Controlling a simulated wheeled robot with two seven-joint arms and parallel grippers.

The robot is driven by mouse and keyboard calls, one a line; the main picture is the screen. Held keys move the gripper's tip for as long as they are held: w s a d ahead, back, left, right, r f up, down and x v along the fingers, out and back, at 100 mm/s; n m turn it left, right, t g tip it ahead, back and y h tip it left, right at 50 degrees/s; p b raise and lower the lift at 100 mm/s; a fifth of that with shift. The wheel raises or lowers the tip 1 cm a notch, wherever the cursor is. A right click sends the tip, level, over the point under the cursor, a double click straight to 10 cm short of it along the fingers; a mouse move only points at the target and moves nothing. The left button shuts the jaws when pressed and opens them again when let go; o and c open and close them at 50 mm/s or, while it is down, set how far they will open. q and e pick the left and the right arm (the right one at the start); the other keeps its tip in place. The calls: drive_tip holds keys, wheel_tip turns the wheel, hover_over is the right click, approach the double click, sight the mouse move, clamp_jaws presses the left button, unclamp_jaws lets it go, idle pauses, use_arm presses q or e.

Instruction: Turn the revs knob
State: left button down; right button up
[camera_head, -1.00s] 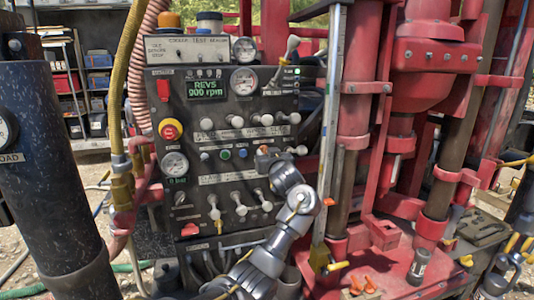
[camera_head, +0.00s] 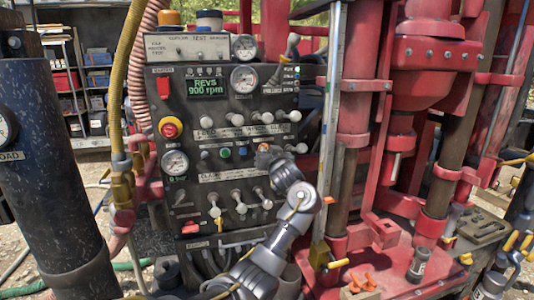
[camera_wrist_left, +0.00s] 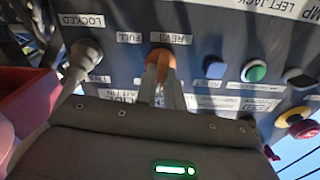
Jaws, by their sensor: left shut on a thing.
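The revs knob is a small orange knob (camera_wrist_left: 160,62) under the REVS label in the left wrist view, with a FULL label beside it. My left gripper (camera_wrist_left: 161,84) is shut on it, its narrow fingers reaching the knob from below in that view. In the head view the left gripper (camera_head: 268,157) meets the control panel (camera_head: 200,150) at its right middle, and the gripper and wrist hide most of the knob. The green display (camera_head: 206,88) on the panel reads REVS 900 rpm. My right gripper cannot be made out.
White-tipped levers (camera_head: 240,206) stick out below my left wrist, and a row of pale knobs (camera_head: 237,118) sits above. A red stop button (camera_head: 171,127) is on the panel's left. A red drill frame (camera_head: 370,120) stands close on the right. A dark column (camera_head: 45,180) stands at left.

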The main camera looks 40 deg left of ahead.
use_arm(q)
drive_tip(key=shift+w+d+f+m, duration=0.1)
drive_tip(key=shift+m, duration=3.6)
drive_tip(key=shift+w+f+m, duration=0.1)
drive_tip(key=shift+m, duration=3.6)
drive_tip(key=c, duration=1.5)
unclamp_jaws()
drive_tip(key=shift+s+d, duration=0.1)
